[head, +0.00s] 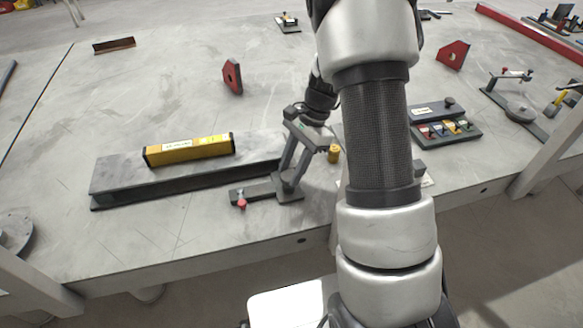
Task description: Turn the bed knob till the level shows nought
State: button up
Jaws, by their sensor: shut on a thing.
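A yellow level (188,149) lies along the top of a long grey bed (120,180) on the workbench. Its reading is too small to make out. My gripper (289,178) is pointed down at the bed's right end, its fingers closed low on a dark grey piece there. This piece seems to be the bed knob, but it is mostly hidden between the fingers. A flat grey bracket with a small red-tipped knob (241,203) sticks out to the left of the fingertips, in front of the bed.
A small brass-yellow cylinder (334,154) stands just right of my gripper. Red magnets (232,77) stand at the back. The front left of the bench (140,235) is clear.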

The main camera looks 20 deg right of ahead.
jog(key=n, duration=0.2)
jog(key=n+g+h+p, duration=0.1)
jog(key=n, duration=0.1)
jog(key=n+g+p, duration=0.1)
jog(key=n, duration=0.1)
jog(key=shift+w+a+r+n+h, duration=0.1)
jog(key=shift+w+a+n+h, duration=0.1)
jog(key=shift+w+n+h, duration=0.1)
jog(key=n+h, duration=0.1)
jog(key=n, duration=0.2)
jog(key=n+g+h+p, duration=0.1)
jog(key=n, duration=0.2)
jog(key=shift+a, duration=0.2)
jog(key=n, duration=0.2)
jog(key=n+h, duration=0.1)
jog(key=n, duration=0.1)
jog(key=n+h+p, duration=0.1)
jog(key=shift+a+n, duration=0.3)
jog(key=shift+n, duration=0.1)
jog(key=shift+a+n+t+h, duration=0.1)
jog(key=shift+n+t+h, duration=0.3)
jog(key=shift+n, duration=0.7)
jog(key=shift+n+t+h, duration=0.2)
jog(key=shift+n+h, duration=0.3)
jog(key=shift+n, duration=0.6)
jog(key=o, duration=1)
jog(key=shift+s, duration=0.1)
